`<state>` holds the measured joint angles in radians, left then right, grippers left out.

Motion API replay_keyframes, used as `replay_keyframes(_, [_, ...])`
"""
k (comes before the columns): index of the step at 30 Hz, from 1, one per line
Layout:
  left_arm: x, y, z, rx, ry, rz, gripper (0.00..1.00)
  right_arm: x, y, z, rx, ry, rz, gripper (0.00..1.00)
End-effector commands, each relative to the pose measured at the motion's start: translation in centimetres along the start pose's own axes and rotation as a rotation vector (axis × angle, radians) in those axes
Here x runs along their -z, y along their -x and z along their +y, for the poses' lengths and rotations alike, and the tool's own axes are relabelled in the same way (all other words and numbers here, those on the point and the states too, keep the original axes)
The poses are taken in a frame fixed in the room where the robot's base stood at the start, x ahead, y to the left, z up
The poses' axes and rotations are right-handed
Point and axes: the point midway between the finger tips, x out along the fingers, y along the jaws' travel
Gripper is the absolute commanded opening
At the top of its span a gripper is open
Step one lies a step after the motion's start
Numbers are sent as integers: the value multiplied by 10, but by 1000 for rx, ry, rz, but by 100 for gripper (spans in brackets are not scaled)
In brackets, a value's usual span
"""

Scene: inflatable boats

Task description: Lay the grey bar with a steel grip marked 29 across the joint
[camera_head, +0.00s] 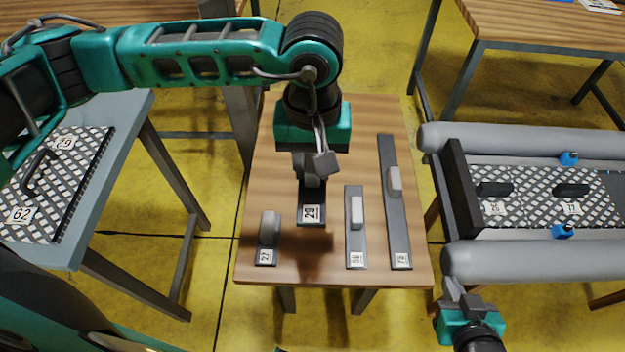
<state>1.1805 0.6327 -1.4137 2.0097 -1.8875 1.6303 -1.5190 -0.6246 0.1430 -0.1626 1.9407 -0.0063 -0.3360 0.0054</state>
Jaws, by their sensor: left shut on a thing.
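The bar marked 29 (311,216) is at the middle of the wooden table, its number at the near end; it looks dark grey. My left gripper (312,180) reaches down from above and is shut on its grip, which the fingers mostly hide. I cannot tell whether the bar touches the table. My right gripper (454,290) is at the lower right beside the boat's near tube, apart from the bars; its opening is unclear. On the right, the inflatable boat (490,262) holds two tread plates, marked about 26 (493,208) and 17 (573,209). The joint between them is hard to make out.
The wooden table (330,110) also bears bars marked 27 (266,256), about 50 (356,250) and about 76 (399,245). Blue valves (568,158) sit by the boat's tubes. A grey table (135,120) at left holds a tread plate marked 62 (75,170).

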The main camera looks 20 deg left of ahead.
Motion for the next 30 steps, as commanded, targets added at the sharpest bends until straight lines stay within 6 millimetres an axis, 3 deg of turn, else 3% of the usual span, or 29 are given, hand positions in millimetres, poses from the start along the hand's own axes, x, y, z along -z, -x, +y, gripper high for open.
replay_keyframes(7, [0,21,0,-1,0,1,0,-1,-1,0,0,0,0,0])
replay_keyframes(17, [0,21,-1,1,-3,-2,0,-1,-1,0,0,0,0,0])
replay_keyframes(23, [10,-9,-9,4,-60,-9,0,-1,-1,0,0,0,0,0])
replay_keyframes(30, [26,-70,-44,6,-179,-10,0,-1,-1,0,0,0,0,0])
